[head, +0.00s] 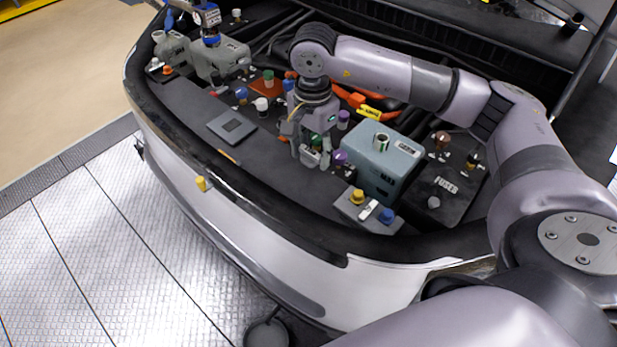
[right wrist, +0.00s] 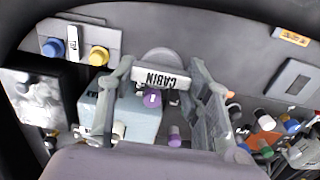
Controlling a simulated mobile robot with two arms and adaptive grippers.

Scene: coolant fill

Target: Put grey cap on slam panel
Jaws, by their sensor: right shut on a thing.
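My right gripper (head: 312,157) is low over the dark engine deck, left of the pale blue tank (head: 383,166). In the right wrist view its two fingers (right wrist: 160,78) stand either side of a round grey thing (right wrist: 160,56), which looks like the grey cap. A white label reading CABIN (right wrist: 161,79) partly covers it, and its lower part is hidden. A flat grey square panel (head: 231,126), perhaps the slam panel, lies to the left of the gripper near the front edge. It also shows at right in the right wrist view (right wrist: 298,77). My left gripper is not seen.
Several coloured caps stand close around the gripper, including purple ones (head: 343,118). A plate (head: 348,208) with yellow and blue caps lies at the front right. The deck between gripper and square panel is mostly clear.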

